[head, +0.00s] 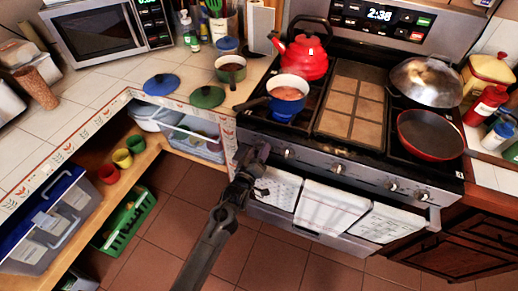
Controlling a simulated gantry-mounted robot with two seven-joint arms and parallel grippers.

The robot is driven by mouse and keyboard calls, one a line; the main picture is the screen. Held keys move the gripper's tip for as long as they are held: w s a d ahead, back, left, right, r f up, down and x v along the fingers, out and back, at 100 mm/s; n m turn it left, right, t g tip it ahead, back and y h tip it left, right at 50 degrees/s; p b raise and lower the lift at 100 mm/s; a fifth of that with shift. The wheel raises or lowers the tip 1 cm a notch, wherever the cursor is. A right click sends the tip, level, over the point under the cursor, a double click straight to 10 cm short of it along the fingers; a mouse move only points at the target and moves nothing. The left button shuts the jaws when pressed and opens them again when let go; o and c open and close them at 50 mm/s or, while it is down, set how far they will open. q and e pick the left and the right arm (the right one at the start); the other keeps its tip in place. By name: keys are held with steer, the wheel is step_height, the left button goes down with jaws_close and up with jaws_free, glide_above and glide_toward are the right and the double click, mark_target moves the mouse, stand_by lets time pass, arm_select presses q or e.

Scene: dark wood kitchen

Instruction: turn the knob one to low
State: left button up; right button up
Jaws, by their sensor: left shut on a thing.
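The stove (310,160) stands at the centre right, with a row of silver knobs along its front panel. Visible knobs include one just right of my gripper (288,154), one in the middle (337,168) and one farther right (391,184). My left gripper (260,151) is at the left end of this panel, its arm reaching up from the bottom. It is shut on what appears to be the leftmost knob, knob one. The gripper hides that knob, so its setting cannot be read. My right gripper is not in view.
Towels (330,208) hang below the knobs. The counter corner (232,150) is close left of my gripper. The floor in front is clear.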

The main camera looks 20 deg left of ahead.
arm_select(q)
steer(key=shift+n, duration=0.6)
steer(key=o, duration=1)
steer(key=shift+o, duration=0.2)
steer(key=shift+p, duration=0.3)
steer(key=shift+s, duration=0.55)
steer(key=s+p, duration=0.2)
steer(key=s, duration=0.7)
steer(key=shift+s+a, duration=0.15)
steer(key=shift+s, duration=0.2)
